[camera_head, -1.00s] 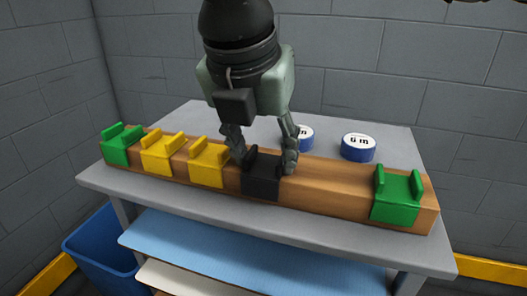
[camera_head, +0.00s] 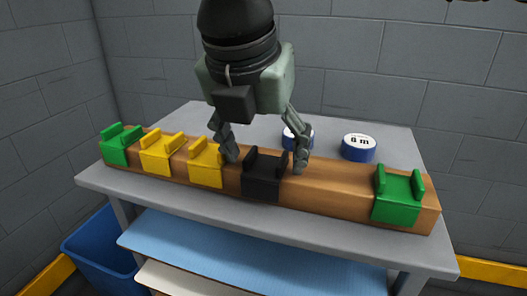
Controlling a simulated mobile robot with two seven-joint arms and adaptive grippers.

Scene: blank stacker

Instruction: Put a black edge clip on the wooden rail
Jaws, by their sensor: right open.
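The black edge clip (camera_head: 263,178) sits on the wooden rail (camera_head: 325,187), upright, a little left of the rail's middle. My right gripper (camera_head: 264,166) is open above and around the clip, with one finger on each side. The fingers stand apart from the clip and hold nothing. The rail also bears two yellow clips (camera_head: 162,149) (camera_head: 206,166) left of the black one, and a green clip (camera_head: 115,147) near its left end. Another green clip (camera_head: 398,197) sits near its right end. My left gripper is not in view.
The rail lies on a grey table (camera_head: 290,228). Two blue-and-white round tapes (camera_head: 358,148) (camera_head: 291,139) lie behind it, one partly hidden by a finger. A blue bin (camera_head: 98,248) stands at the lower left. The rail between the black and right green clips is bare.

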